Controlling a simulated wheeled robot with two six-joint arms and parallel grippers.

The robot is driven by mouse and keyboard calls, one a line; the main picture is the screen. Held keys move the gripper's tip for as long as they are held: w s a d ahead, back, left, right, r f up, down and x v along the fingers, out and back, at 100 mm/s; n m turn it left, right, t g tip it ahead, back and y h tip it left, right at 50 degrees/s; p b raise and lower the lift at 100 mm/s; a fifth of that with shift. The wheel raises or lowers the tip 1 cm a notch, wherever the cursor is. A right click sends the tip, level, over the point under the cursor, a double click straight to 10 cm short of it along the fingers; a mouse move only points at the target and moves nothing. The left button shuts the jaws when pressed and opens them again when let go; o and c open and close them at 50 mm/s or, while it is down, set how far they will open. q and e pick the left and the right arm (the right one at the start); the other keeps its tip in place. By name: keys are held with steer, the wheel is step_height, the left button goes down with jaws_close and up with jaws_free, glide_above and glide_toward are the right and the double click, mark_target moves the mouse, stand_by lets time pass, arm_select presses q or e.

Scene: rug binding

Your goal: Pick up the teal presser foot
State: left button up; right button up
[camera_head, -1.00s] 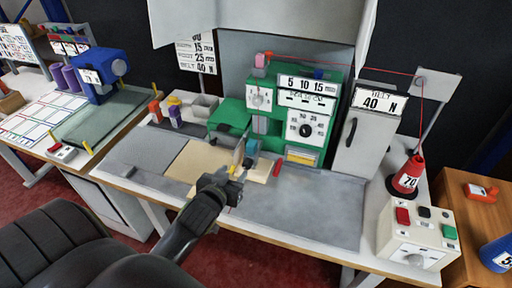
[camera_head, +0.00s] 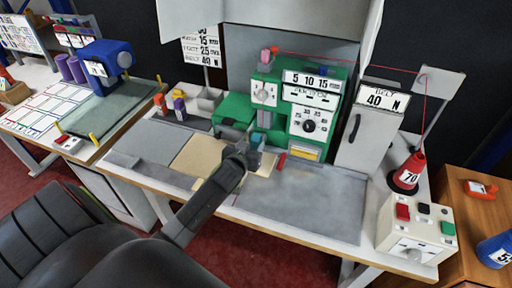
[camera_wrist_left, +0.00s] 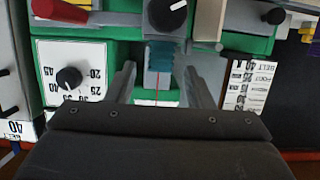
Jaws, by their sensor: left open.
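The teal presser foot (camera_head: 257,140) is at the front of the green machine (camera_head: 235,109), below its head. In the left wrist view the teal presser foot (camera_wrist_left: 160,56) lies between the far ends of my finger lines, with a thin red line running down from it. My left gripper (camera_head: 246,148) is open and right in front of the foot in the head view. In the left wrist view its two fingers (camera_wrist_left: 161,84) stand either side of the foot, with gaps visible. Whether they touch it cannot be seen. My right gripper is not in view.
A tan plate (camera_head: 195,156) and a grey mat (camera_head: 300,195) cover the table in front of the machine. A red piece (camera_head: 281,160) lies right of the gripper. A red cone (camera_head: 408,174) and a control box (camera_head: 415,228) stand at the right.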

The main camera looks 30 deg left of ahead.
mark_target(254, 142)
arm_select(q)
steer(key=shift+p+x, duration=0.55)
steer(key=shift+x, duration=2.1)
steer(key=shift+s, duration=0.1)
jaws_close()
